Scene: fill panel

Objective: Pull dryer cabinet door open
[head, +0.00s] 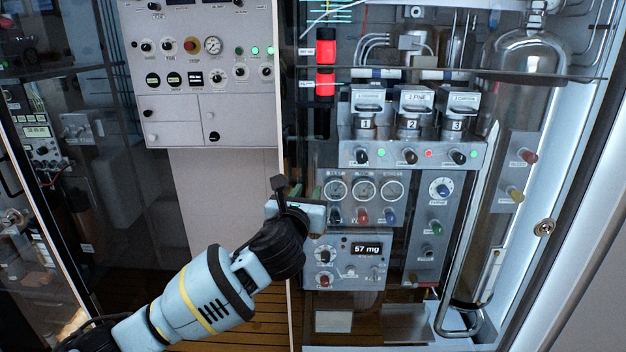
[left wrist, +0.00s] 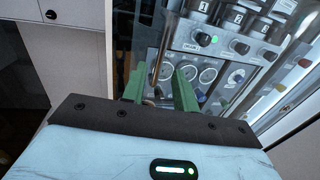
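The dryer cabinet (head: 400,184) fills the right of the head view behind a clear glass door whose pale left edge (head: 287,120) runs upright beside my left gripper. My left gripper (head: 306,190) is in front of the glass near that edge. In the left wrist view its two green fingers (left wrist: 159,82) stand apart. A thin upright metal bar (left wrist: 166,42) shows in line with the gap between them; I cannot tell whether it is the door handle or whether a finger touches it. The door looks shut. My right gripper is not in view.
A white control panel (head: 205,70) with knobs and a gauge is on the left. Behind the glass are dials, numbered units and a glass vessel (head: 525,75). A round lock (head: 544,228) sits on the right frame. Wooden floor (head: 265,325) shows below.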

